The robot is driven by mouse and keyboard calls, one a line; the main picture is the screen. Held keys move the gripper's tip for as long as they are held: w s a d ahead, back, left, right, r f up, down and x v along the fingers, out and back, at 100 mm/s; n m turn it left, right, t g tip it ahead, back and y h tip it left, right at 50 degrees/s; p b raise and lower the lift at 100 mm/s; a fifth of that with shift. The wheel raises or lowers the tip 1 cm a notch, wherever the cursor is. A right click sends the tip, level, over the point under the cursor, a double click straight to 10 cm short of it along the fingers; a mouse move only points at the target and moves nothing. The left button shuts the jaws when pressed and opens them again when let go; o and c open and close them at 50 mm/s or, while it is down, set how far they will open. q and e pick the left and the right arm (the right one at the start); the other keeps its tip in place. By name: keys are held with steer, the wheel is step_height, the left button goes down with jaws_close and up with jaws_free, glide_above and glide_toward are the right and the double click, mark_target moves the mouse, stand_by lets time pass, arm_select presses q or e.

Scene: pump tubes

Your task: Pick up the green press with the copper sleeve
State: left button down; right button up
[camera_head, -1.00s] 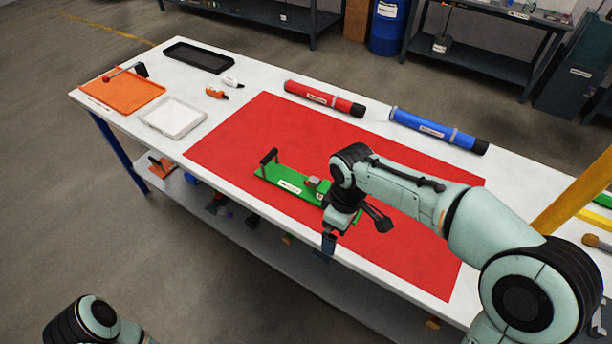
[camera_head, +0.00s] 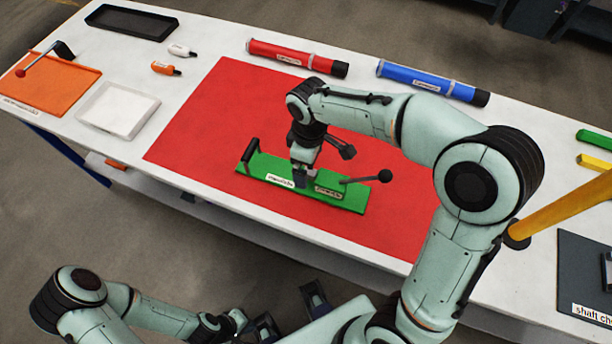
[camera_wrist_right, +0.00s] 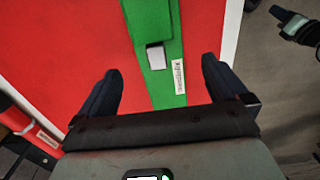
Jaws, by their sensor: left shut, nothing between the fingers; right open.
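The green press (camera_head: 345,200) lies on the red mat (camera_head: 200,125), with a black handle at its left end and a ball-tipped lever at its right. The right wrist view shows its green bar (camera_wrist_right: 152,20) with a small pale block (camera_wrist_right: 156,57) and a label. I cannot make out a copper sleeve. My right gripper (camera_head: 301,180) is over the middle of the press. Its open fingers (camera_wrist_right: 160,85) stand on either side of the bar, with nothing held. My left gripper (camera_head: 268,326) is shut and empty in front of the table, far from the press.
A red tube (camera_head: 298,58) and a blue tube (camera_head: 432,82) lie behind the mat. The mat left of the press is clear.

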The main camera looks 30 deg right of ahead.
steer(key=f, duration=0.7)
steer(key=shift+w+f+b, duration=0.2)
steer(key=shift+f+b, duration=0.15)
steer(key=shift+f, duration=0.05)
steer(key=shift+c, duration=0.3)
steer(key=shift+r, duration=0.1)
steer(key=c, duration=1.5)
